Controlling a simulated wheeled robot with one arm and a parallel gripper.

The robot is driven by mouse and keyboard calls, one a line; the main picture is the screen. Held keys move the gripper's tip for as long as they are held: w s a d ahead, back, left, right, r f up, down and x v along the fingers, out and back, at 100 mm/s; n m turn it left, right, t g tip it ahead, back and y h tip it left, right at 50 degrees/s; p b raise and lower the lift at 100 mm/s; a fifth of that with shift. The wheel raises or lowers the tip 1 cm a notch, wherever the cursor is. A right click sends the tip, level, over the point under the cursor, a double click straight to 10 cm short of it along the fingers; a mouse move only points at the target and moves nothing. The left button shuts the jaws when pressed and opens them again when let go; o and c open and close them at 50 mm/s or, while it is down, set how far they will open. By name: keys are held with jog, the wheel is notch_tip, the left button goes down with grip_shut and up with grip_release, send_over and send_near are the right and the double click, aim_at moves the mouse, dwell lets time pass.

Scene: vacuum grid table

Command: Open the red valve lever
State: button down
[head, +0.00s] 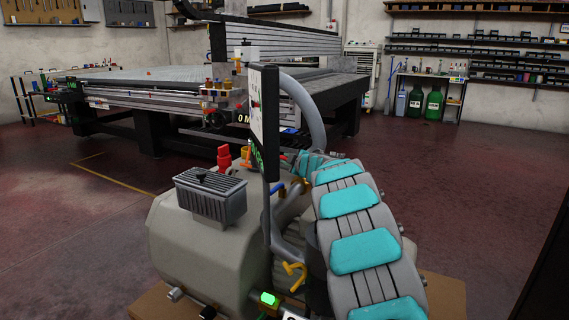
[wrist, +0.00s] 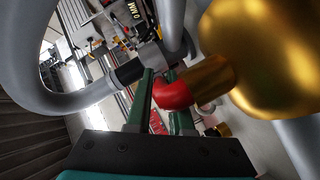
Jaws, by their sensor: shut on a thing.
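The red valve lever (wrist: 174,95) shows in the wrist view as a short, rounded red handle beside a brass valve body (wrist: 211,80). My gripper (wrist: 161,73) has two green fingers, one on each side of the red lever, and is shut on it. Part of the lever is hidden by the fingers. In the head view my arm reaches away over the grey pump unit, and the gripper and lever cannot be made out clearly there. A separate red fitting (head: 224,158) stands on top of the pump unit.
The grey pump unit (head: 190,245) carries a finned box (head: 210,195), an upright panel (head: 265,115) and a yellow handle (head: 293,275) close to my arm. A thick grey hose (wrist: 65,105) curves beside the gripper. The large grid table (head: 130,82) stands behind; the floor at left is clear.

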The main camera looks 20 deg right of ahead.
jog(key=shift+w+d+f+m+g+h+b, duration=0.1)
jog(key=shift+d+m+g+h+b, duration=0.15)
jog(key=shift+d+m+h+b, duration=0.6)
jog(key=shift+w+d+r+m+g+h+b, duration=0.1)
jog(key=shift+d+m+g+h+b, duration=0.2)
jog(key=shift+m+h+b, duration=1.05)
jog(key=shift+d+f+m+g+h+b, duration=0.1)
jog(key=shift+d+m+g+h+b, duration=0.15)
jog(key=shift+d+m+h+b, duration=0.85)
jog(key=shift+a+n+h+p, duration=0.4)
jog(key=shift+a+n+h, duration=0.1)
jog(key=c, duration=0.8)
grip_release()
